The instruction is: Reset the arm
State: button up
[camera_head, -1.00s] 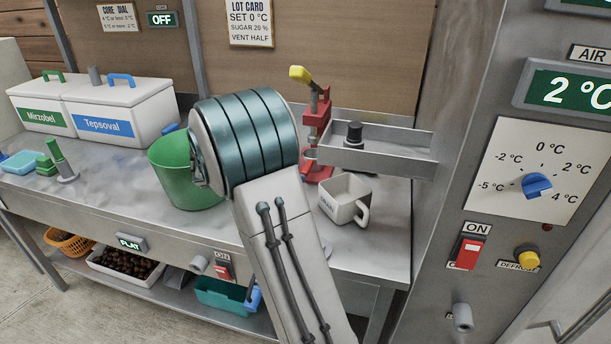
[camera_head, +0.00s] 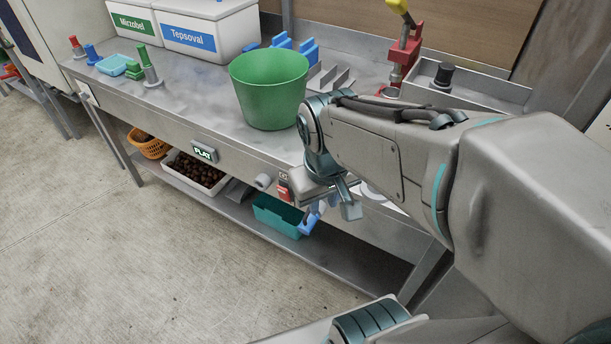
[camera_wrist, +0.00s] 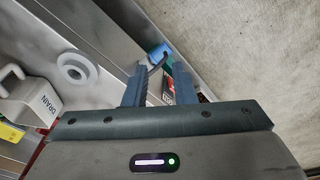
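My arm is bent at the right side of the head view. My gripper (camera_head: 334,203) hangs at the front edge of the steel bench (camera_head: 190,92), partly hidden by my wrist. In the wrist view my gripper (camera_wrist: 160,68) has its two fingers apart, with nothing between them. The wrist view looks down along the bench edge. A red switch (camera_wrist: 168,88) and a bit of the teal bin (camera_wrist: 180,70) show beyond the fingers.
A green bucket (camera_head: 268,92) stands on the bench close to my wrist. A red press (camera_head: 405,55) stands behind my arm. The floor (camera_head: 130,250) before the bench is clear.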

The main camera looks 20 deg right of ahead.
jog(key=shift+s+a+m+y, duration=0.3)
jog(key=shift+s+a+m, duration=0.2)
jog(key=shift+a+m, duration=0.15)
jog(key=shift+t, duration=0.4)
jog(key=p+v, duration=0.2)
jog(key=w+p+v, duration=0.1)
jog(key=p+v, duration=0.1)
jog(key=shift+r, duration=0.2)
